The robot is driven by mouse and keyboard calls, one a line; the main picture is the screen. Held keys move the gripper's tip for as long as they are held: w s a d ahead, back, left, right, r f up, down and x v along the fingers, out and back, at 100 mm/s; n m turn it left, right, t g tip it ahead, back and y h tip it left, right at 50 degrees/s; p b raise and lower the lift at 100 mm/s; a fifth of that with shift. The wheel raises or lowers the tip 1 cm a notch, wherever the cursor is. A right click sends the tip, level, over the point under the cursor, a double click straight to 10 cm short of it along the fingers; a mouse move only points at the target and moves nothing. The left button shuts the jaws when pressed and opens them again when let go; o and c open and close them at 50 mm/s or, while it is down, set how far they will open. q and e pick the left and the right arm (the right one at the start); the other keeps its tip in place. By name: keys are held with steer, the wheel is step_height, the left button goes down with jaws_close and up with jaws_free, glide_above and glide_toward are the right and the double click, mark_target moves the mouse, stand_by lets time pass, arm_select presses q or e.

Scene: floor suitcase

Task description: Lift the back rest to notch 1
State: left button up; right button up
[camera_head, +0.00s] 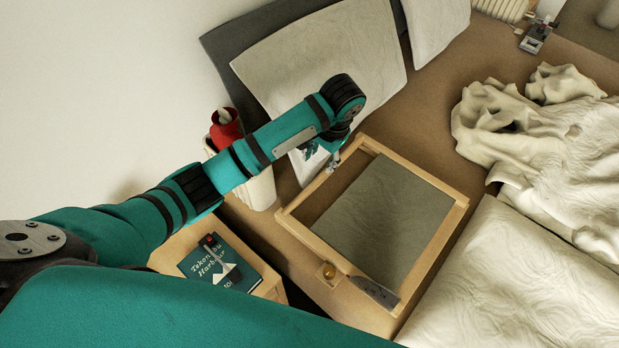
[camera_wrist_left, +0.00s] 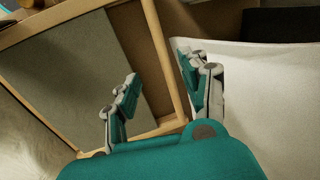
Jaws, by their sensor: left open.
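The back rest appears to be the pale wooden frame (camera_head: 425,177) around a grey panel (camera_head: 385,215), in the middle of the head view. A dark plate (camera_head: 375,292) lies on its lower corner. My left gripper (camera_head: 325,160) is open and empty at the frame's upper left side. In the left wrist view, the open fingers (camera_wrist_left: 160,72) appear on either side of a wooden rail (camera_wrist_left: 158,45); I cannot tell whether they touch it. The notches cannot be made out. My right gripper is not in view.
A nightstand with a dark book (camera_head: 215,265) stands at lower left. A white bin (camera_head: 255,190) with a red item (camera_head: 225,128) is behind my left arm. A crumpled cream blanket (camera_head: 560,150) and mattress (camera_head: 520,285) lie on the right. Large pillows (camera_head: 320,60) lean at the back.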

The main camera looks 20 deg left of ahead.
arm_select(q)
glide_toward(310, 188)
steer(key=f, duration=0.2)
steer(key=a+f+b, duration=0.1)
steer(key=f, duration=0.5)
steer(key=shift+w+a, duration=0.2)
steer(key=shift+f, duration=0.4)
steer(key=shift+a+f+b, duration=0.1)
steer(key=shift+f+b, duration=0.15)
steer(key=shift+b, duration=0.05)
steer(key=c, duration=0.3)
jaws_close()
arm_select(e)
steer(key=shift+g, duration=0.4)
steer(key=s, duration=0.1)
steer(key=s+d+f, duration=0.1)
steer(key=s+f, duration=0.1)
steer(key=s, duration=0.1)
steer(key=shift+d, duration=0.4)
